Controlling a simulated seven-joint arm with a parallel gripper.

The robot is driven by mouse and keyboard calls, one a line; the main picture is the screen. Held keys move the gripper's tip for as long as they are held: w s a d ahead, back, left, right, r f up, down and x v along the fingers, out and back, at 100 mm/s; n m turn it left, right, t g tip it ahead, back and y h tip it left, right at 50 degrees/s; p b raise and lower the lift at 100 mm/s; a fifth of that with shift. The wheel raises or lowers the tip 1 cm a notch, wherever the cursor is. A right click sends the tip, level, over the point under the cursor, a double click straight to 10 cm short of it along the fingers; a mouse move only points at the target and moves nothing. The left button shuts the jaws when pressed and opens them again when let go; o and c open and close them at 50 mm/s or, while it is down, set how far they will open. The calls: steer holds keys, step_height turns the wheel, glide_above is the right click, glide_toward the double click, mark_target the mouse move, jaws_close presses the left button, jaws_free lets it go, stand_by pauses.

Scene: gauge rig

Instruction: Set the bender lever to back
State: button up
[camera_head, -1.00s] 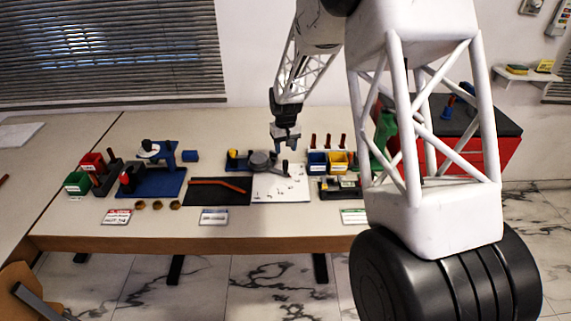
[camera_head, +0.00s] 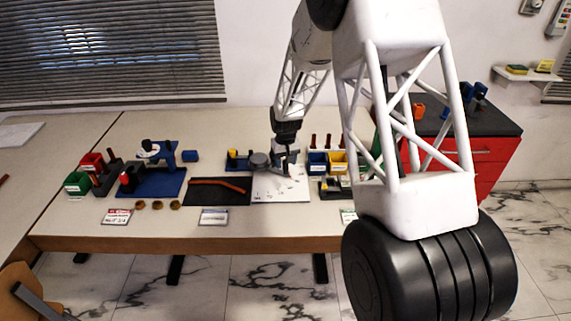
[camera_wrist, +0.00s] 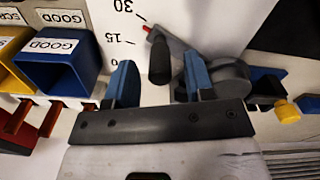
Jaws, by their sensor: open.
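The bender shows in the head view as a grey disc (camera_head: 259,161) on a blue base at the back left of a white board (camera_head: 282,189). In the wrist view, the grey disc (camera_wrist: 229,76) is right of my gripper's right finger. The lever's dark upright handle (camera_wrist: 158,60) appears between my two blue fingertips, slightly beyond them, with a red tip beside it near the 15 mark. My gripper (camera_wrist: 160,77) is open; contact with the handle cannot be made out. In the head view my gripper (camera_head: 287,157) is low over the board and hides most of the lever.
Blue (camera_head: 317,160) and yellow (camera_head: 338,161) bins stand close right of the board. A black mat (camera_head: 218,197) with a red bent rod lies to the left. A blue-based fixture (camera_head: 158,185) is farther left. The table's front strip holds label cards.

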steer(key=shift+f, duration=0.65)
jaws_close()
